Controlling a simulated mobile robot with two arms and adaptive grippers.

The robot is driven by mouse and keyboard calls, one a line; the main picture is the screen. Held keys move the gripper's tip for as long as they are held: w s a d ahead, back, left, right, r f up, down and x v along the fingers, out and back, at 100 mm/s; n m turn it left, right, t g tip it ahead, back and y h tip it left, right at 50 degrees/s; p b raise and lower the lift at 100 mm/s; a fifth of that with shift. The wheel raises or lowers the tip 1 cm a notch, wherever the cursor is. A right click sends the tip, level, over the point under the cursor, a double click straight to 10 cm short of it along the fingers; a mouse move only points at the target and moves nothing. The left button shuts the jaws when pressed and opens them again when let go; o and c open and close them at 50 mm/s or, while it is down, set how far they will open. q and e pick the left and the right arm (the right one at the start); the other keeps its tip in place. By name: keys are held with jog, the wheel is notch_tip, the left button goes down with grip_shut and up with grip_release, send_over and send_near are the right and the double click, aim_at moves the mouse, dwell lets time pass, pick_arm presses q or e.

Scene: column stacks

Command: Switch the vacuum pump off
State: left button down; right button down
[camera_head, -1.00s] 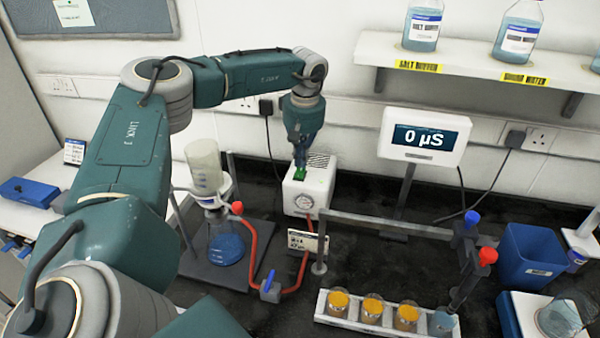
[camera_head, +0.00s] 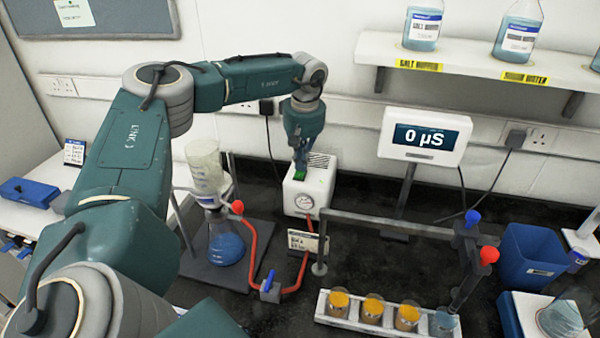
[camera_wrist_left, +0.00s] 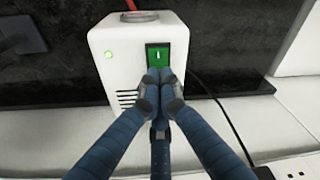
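The vacuum pump is a white box (camera_head: 321,194) with a round gauge on its front, standing on the dark bench by the wall. A green rocker switch (camera_head: 300,176) is on its top. In the left wrist view the switch (camera_wrist_left: 157,54) shows a white mark, and a small green light (camera_wrist_left: 109,55) glows beside it. My left gripper (camera_head: 299,165) points down over the switch. In the left wrist view its fingertips (camera_wrist_left: 159,77) are together, with nothing seen between them, and overlap the switch's near edge. I cannot tell if they touch it. My right gripper is out of view.
A filter flask (camera_head: 226,243) with blue liquid stands left of the pump, with a red hose (camera_head: 254,245) and a blue-handled valve (camera_head: 270,287). A metal rail (camera_head: 390,223) and a 0 µS display (camera_head: 426,135) are to the right.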

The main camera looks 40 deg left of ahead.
pick_arm(q)
jog(key=shift+s+f, duration=0.15)
jog(key=shift+r+p, duration=0.9)
jog(key=shift+p, duration=0.15)
notch_tip(320, 180, up, 5)
jog(key=p, duration=0.4)
jog(key=shift+r+p, duration=0.1)
jog(key=shift+p, duration=0.25)
